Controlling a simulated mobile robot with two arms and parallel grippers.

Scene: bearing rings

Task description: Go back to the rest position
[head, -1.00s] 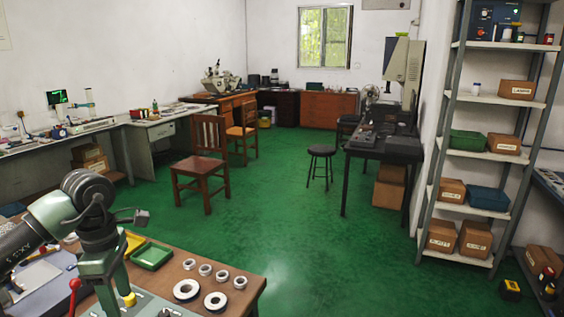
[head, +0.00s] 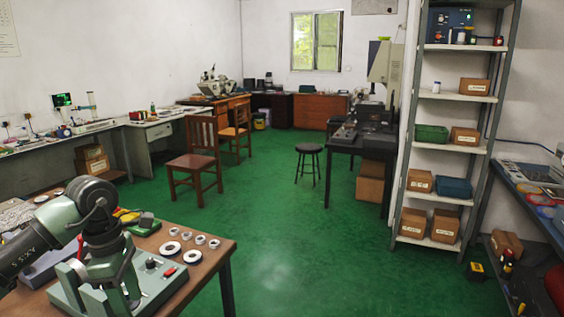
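My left arm (head: 92,200) comes in from the left, bent over the near wooden table (head: 205,268). Its gripper cannot be made out clearly, and I cannot see whether it holds anything. My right gripper is not in view. Several small pale bearing rings (head: 200,239) lie in a row on the table. Two larger rings, one (head: 170,249) and another (head: 194,257), lie just in front of them. A green tray (head: 146,229) is behind the arm, partly hidden. A grey-green device (head: 155,285) with a red switch stands at the table's front.
Open green floor (head: 300,240) lies right of the table. A shelf rack (head: 484,150) with boxes stands at right, and a workbench (head: 540,215) is at the right edge. A wooden chair (head: 193,165) and a black stool (head: 308,150) stand farther back.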

